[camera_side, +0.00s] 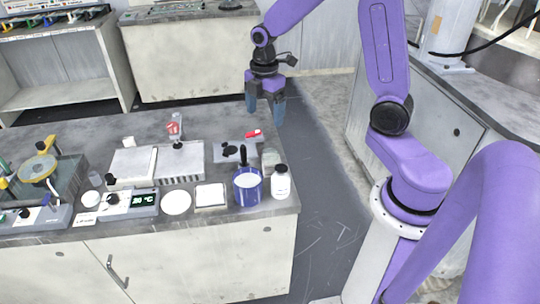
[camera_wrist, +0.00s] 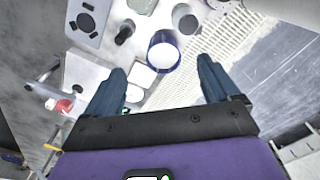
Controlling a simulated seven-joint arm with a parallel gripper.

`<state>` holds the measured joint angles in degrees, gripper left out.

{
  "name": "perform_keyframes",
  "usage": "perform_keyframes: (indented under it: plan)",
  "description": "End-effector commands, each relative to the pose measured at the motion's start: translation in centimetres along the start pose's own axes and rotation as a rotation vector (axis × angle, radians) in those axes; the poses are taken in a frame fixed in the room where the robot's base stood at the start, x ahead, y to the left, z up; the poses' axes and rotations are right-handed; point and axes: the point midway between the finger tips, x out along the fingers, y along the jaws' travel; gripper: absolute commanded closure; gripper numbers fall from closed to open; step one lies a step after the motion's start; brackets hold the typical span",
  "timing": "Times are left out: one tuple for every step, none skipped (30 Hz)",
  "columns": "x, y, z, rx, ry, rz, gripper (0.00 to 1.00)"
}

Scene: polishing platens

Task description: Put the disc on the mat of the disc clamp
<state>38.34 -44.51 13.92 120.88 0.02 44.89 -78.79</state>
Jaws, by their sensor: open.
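My gripper (camera_side: 265,108) hangs open and empty above the far right end of the bench in the side view. Its two dark blue fingers (camera_wrist: 160,85) stand wide apart in the wrist view. A flat white round piece (camera_side: 176,202) lies near the bench's front edge; it may be the disc, but I cannot be sure. A grey plate with black parts and a red handle (camera_side: 253,133) lies at the back right and may be the disc clamp. A red-handled fixture (camera_side: 174,128) stands left of it. I cannot make out the mat for certain.
A blue cup (camera_side: 248,188) and a white bottle (camera_side: 280,183) stand at the bench's right front corner. The cup also shows in the wrist view (camera_wrist: 163,52). A yellow-topped device (camera_side: 38,168) and a green display box (camera_side: 140,201) are on the left.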

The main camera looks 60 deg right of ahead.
Motion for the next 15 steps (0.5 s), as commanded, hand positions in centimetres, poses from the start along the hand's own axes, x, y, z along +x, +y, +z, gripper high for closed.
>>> perform_keyframes:
  plan:
    - [0.5, 0.9, 1.4, -0.009, -0.001, -0.004, 0.11]
    - [0.8, 1.4, 2.0, -0.020, -0.001, -0.005, 0.11]
    - [1.0, 1.9, 2.9, -0.033, -0.001, -0.005, 0.11]
    - [1.2, 2.2, 3.5, -0.042, -0.001, -0.006, 0.11]
    - [1.4, 2.5, 4.0, -0.051, -0.001, -0.006, 0.11]
    - [1.6, 2.8, 4.7, -0.060, -0.001, -0.006, 0.11]
    - [1.7, 3.0, 5.1, -0.067, -0.001, -0.006, 0.11]
    - [1.8, 3.1, 5.4, -0.072, -0.001, -0.006, 0.11]
    - [1.9, 3.3, 5.7, -0.078, -0.001, -0.006, 0.11]
    - [2.0, 3.4, 5.9, -0.082, -0.001, -0.006, 0.11]
    - [2.1, 3.4, 6.0, -0.085, -0.001, -0.006, 0.11]
    - [2.4, 3.4, 6.1, -0.088, -0.001, -0.007, 0.11]
    - [2.7, 3.4, 6.2, -0.088, -0.001, -0.008, 0.11]
    - [3.0, 3.4, 6.2, -0.089, -0.001, -0.009, 0.11]
    - [3.6, 3.4, 6.2, -0.089, -0.001, -0.009, 0.11]
